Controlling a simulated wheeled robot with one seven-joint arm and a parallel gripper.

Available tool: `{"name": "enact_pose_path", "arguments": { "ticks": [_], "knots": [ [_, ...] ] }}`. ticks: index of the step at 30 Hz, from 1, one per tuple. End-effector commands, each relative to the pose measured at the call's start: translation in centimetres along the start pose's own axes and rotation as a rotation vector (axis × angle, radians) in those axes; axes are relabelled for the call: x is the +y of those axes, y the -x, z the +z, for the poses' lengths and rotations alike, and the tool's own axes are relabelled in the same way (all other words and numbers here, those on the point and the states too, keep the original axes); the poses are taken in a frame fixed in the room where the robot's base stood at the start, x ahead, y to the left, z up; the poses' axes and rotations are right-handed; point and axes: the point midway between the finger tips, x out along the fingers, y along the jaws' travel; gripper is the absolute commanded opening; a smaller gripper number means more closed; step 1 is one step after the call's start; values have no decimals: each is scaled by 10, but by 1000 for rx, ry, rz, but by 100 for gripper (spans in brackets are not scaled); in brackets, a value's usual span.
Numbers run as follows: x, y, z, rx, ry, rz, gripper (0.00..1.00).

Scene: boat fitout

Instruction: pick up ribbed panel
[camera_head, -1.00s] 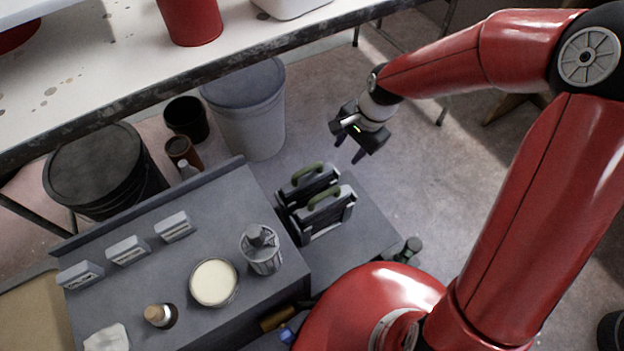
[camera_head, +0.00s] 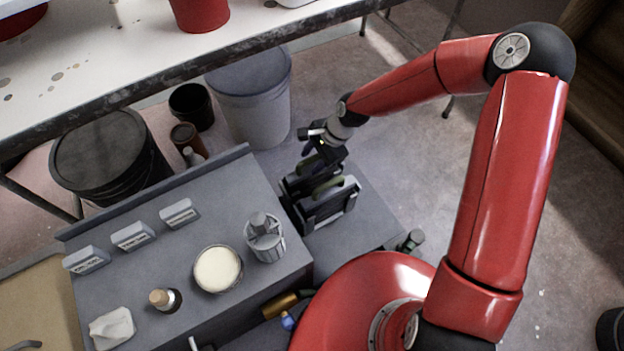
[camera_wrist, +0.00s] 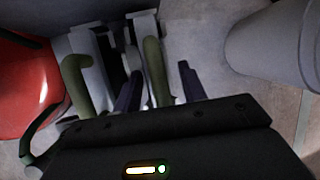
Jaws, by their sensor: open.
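Two dark upright panels with green handles stand side by side on the grey bench's lower right part. The far panel (camera_head: 296,186) is partly hidden by my gripper (camera_head: 318,168); the near panel (camera_head: 328,208) shows more fully. I cannot tell which one is the ribbed panel. In the wrist view, my open gripper (camera_wrist: 160,88) has one finger on each side of one green handle (camera_wrist: 155,68), apparently the far panel's. The other green handle (camera_wrist: 76,84) is to the left, outside the fingers. Contact with the handle cannot be told.
On the grey bench (camera_head: 215,238) are a ribbed grey canister (camera_head: 264,240), a cream-filled bowl (camera_head: 217,268), a small bottle (camera_head: 163,299) and several labelled blocks. A grey bin (camera_head: 252,105) stands behind the panels. The white table (camera_head: 110,60) overhangs at the back left.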

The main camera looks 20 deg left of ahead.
Motion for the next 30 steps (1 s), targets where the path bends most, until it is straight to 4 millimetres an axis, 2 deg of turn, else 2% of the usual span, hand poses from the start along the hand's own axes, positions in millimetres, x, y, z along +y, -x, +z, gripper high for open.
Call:
{"name": "enact_pose_path", "arguments": {
  "ticks": [7,16,30],
  "knots": [
    [0,-1,0,1,0,0,40],
    [0,-1,0,1,0,0,1],
    [-1,1,0,1,1,-1,0]
  ]
}}
